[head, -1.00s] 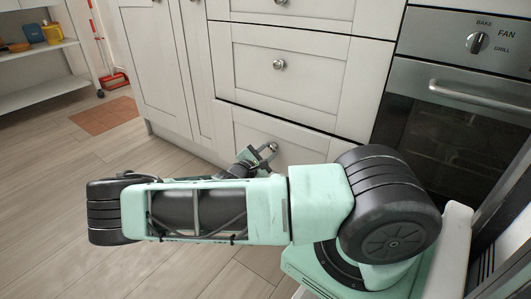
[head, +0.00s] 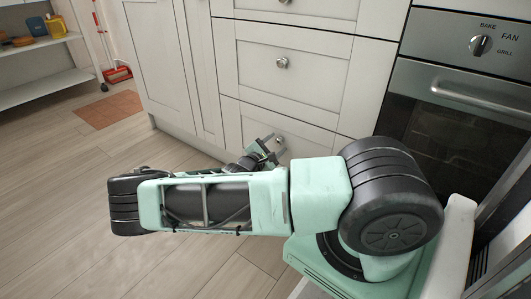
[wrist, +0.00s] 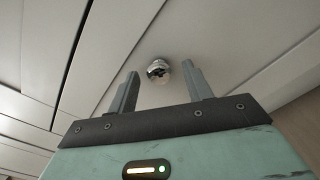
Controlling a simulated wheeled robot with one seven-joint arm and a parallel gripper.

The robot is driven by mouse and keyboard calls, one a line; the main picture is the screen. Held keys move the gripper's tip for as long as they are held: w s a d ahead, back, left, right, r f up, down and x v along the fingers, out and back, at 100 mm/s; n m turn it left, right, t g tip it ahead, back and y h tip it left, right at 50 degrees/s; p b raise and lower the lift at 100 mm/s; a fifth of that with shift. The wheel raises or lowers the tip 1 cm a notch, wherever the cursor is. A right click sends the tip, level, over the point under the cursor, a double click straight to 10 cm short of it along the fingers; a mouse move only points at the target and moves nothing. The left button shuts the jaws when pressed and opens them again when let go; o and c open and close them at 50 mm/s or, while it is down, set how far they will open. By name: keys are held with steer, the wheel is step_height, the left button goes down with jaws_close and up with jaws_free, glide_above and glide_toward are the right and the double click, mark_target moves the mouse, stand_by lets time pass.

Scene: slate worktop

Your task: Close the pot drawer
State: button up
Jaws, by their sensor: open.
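The pot drawer appears to be the white bottom drawer (head: 310,141) of the cabinet, below another panelled drawer. Its front looks about level with the fronts above, with only a thin dark line along its top edge. My gripper (head: 272,143) is at this drawer's front, partly hidden by my arm. In the wrist view, the round metal knob (wrist: 158,69) shows between and just beyond the two open grey fingers of my gripper (wrist: 160,82). The fingers are apart and hold nothing. I cannot tell whether they touch the drawer front.
The middle drawer (head: 290,70) with its knob is above. An oven (head: 455,110) with a bar handle stands to the right. A shelf (head: 45,75), a red dustpan (head: 118,74) and an orange-brown mat (head: 108,109) are at the left. The wooden floor at left is clear.

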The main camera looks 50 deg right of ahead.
steer(key=s+a+p, duration=0.1)
steer(key=a+p, duration=0.4)
steer(key=a, duration=1.2)
steer(key=shift+s+p, duration=0.15)
steer(key=shift+p, duration=0.15)
